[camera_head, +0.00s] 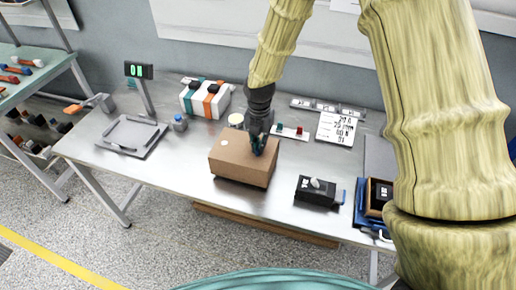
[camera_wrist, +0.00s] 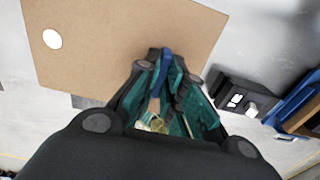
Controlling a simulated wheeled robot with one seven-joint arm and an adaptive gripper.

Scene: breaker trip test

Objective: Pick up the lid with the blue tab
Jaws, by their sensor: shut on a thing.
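The lid (camera_head: 236,147) is the flat brown top of a cardboard box (camera_head: 240,169) on the metal bench, with a white round dot near its left side. In the wrist view the lid (camera_wrist: 110,45) fills the upper left. My gripper (camera_head: 258,148) is over the lid's right part, pointing down. In the wrist view my gripper (camera_wrist: 162,62) has its dark teal fingers closed together on the blue tab (camera_wrist: 166,57). The tab is mostly hidden between the fingers. I cannot tell whether the lid is raised off the box.
A black device with a knob (camera_head: 319,190) stands right of the box, near a blue tray (camera_head: 361,214). A striped case (camera_head: 205,99), a small blue-topped jar (camera_head: 180,123) and a scale (camera_head: 131,136) are to the left. The bench front left is clear.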

